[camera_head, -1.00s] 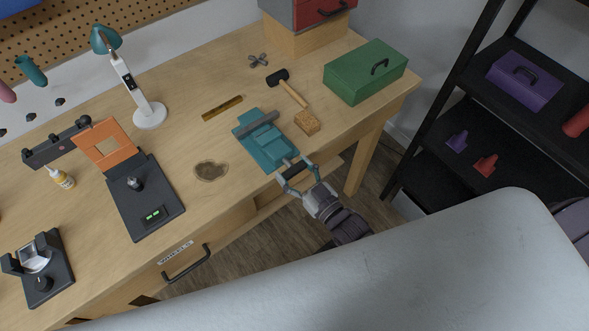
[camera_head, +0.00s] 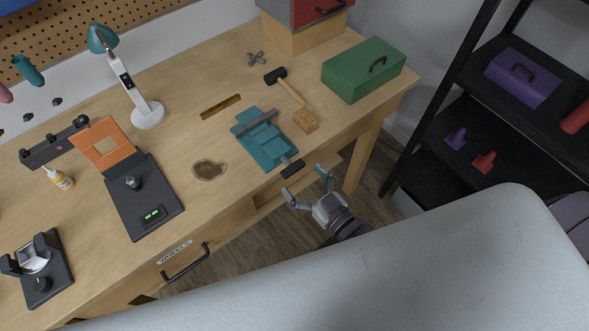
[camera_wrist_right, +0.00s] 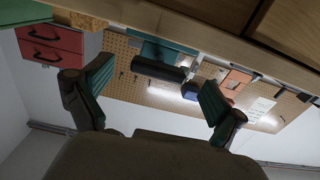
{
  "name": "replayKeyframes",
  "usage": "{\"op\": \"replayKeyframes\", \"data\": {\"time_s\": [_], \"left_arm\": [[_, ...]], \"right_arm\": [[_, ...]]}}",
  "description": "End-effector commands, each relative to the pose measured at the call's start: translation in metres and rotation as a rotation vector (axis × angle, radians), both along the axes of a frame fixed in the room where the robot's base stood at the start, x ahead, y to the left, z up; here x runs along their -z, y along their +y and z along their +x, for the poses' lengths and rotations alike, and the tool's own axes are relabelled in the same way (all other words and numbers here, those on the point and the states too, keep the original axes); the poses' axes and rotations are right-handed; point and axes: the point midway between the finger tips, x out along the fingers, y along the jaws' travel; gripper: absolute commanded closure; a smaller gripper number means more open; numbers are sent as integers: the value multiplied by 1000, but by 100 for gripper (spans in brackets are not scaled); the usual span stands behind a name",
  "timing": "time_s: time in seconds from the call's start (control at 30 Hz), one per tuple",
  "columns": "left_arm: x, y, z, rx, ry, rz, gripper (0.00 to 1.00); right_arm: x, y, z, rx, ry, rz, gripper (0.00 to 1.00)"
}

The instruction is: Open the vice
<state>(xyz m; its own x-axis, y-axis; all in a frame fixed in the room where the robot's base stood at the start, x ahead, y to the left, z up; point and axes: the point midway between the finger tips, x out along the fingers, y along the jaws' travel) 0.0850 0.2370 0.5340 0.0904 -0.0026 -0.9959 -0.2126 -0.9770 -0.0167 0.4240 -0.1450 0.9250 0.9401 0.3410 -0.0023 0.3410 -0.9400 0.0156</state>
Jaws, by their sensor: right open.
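The teal vice (camera_head: 262,140) is mounted at the front edge of the workbench in the head view. Its dark handle (camera_head: 293,168) sticks out past the edge on a grey screw. My right gripper (camera_head: 307,184) is open just in front of the handle and apart from it. In the right wrist view the handle (camera_wrist_right: 160,70) lies ahead, between and beyond the open fingers (camera_wrist_right: 150,92), with the teal vice body (camera_wrist_right: 165,48) behind it. Nothing is held in the gripper. My left gripper is in neither view.
The wooden workbench (camera_head: 225,130) carries a hammer (camera_head: 288,89), a wooden-coloured block (camera_head: 306,122), a green toolbox (camera_head: 364,70) and a white lamp (camera_head: 147,113). A drawer handle (camera_head: 186,263) sticks out at the front. A black shelf (camera_head: 466,115) stands right.

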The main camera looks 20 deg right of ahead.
Motion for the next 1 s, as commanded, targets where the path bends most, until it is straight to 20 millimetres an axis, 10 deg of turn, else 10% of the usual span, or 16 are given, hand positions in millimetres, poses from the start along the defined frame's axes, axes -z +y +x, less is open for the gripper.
{"op": "replayKeyframes", "data": {"time_s": [0.4, 1.0], "left_arm": [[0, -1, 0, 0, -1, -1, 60], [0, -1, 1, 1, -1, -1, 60]], "right_arm": [[0, -25, -70, -1, 2, -1, 4], [0, -28, -76, 0, 1, 0, 4]]}}
